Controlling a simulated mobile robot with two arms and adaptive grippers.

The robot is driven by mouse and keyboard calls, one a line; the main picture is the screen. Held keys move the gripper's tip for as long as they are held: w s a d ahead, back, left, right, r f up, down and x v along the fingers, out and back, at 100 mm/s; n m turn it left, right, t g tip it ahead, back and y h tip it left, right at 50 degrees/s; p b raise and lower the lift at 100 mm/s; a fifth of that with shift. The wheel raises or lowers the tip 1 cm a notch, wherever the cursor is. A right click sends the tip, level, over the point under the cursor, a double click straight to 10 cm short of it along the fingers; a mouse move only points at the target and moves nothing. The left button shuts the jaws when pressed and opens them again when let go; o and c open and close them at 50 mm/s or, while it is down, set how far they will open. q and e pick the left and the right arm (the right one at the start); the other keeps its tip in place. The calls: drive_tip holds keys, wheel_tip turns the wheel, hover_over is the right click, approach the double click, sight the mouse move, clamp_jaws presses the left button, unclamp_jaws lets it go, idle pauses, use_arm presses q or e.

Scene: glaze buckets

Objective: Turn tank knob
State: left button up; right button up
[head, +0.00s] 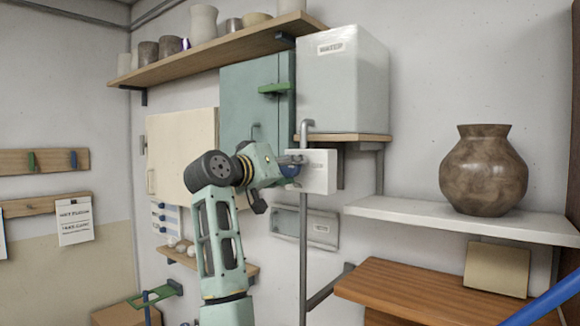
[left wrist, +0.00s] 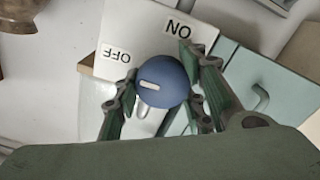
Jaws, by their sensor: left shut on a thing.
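The white tank (head: 343,82) stands on a small wooden shelf in the head view. Below it is a white switch plate (head: 320,172). The round blue knob (left wrist: 170,82) sits on this plate (left wrist: 140,30), which bears ON and OFF labels seen upside down in the left wrist view. The knob has a short white mark lying nearly level in that picture, pointing at neither label squarely. My left gripper (left wrist: 163,90) is shut on the knob, one finger on each side. In the head view my left gripper (head: 288,168) partly hides the knob. My right gripper is not in view.
A grey pipe (head: 303,240) runs down beside the plate. A teal cabinet (head: 240,100) and a cream cabinet door (head: 180,150) are to the left. A brown vase (head: 484,175) stands on a white shelf (head: 440,215) at right, above a wooden top (head: 430,290).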

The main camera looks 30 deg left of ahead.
use_arm(q)
drive_tip(key=shift+a+f+m+b, duration=0.1)
drive_tip(key=shift+m+b, duration=0.55)
drive_tip(key=shift+m, duration=0.05)
drive_tip(key=shift+c, duration=0.2)
drive_tip(key=shift+m, duration=0.4)
drive_tip(key=o, duration=1.1)
drive_tip(key=shift+o, duration=0.2)
drive_tip(key=s, duration=1.2)
drive_tip(key=shift+a, duration=0.3)
